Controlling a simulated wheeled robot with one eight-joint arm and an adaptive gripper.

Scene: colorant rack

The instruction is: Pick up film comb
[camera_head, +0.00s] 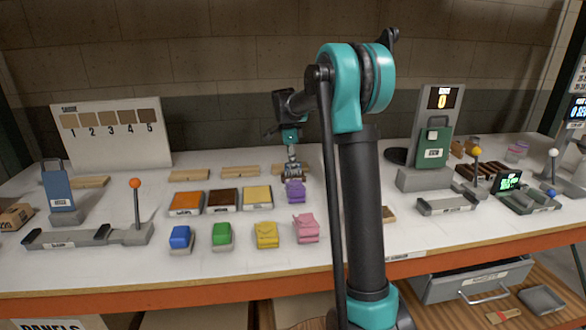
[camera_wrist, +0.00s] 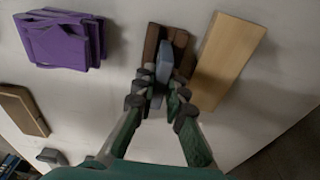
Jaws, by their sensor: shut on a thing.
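My gripper (camera_head: 292,166) reaches down over the back middle of the white table. In the wrist view my gripper (camera_wrist: 160,90) is shut on a slim grey-blue piece, which appears to be the film comb (camera_wrist: 165,60). The piece stands between the fingertips, with its far end showing beyond them. Brown wooden pieces (camera_wrist: 152,42) lie beside and under it; I cannot tell whether it is clear of them. In the head view the comb is too small and hidden to make out.
A pale wood strip (camera_wrist: 228,60) lies close right of my fingers in the wrist view. A purple pouch (camera_head: 295,191) sits in front of my gripper, also in the wrist view (camera_wrist: 62,42). Colored blocks, including a yellow pouch (camera_head: 266,235), stand nearer the table's front edge.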

